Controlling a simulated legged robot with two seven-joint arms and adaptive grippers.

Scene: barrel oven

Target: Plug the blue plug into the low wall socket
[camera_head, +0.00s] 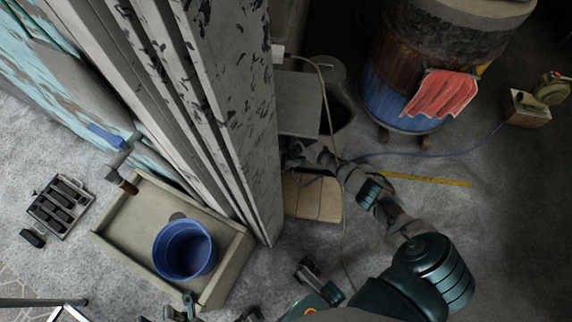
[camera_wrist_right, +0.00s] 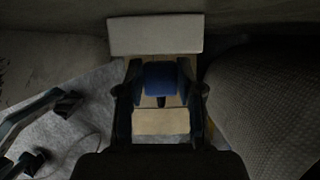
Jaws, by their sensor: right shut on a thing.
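My right gripper (camera_head: 296,152) reaches in from the lower right to the foot of the peeling pillar, low near the floor. In the right wrist view, the fingers of my right gripper (camera_wrist_right: 160,95) are shut on the blue plug (camera_wrist_right: 161,77), one on each side of it. A pale block (camera_wrist_right: 155,35) lies just beyond the plug in that view; I cannot tell whether it belongs to the low wall socket. No socket holes show, and a gap between plug and block cannot be judged. The head view does not show the plug clearly.
The peeling pillar (camera_head: 236,110) stands left of my right gripper. Tan boards (camera_head: 312,198) lie below it. A tray (camera_head: 125,215) holds a blue bucket (camera_head: 184,250). A thin cable (camera_head: 325,90) hangs near my arm.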

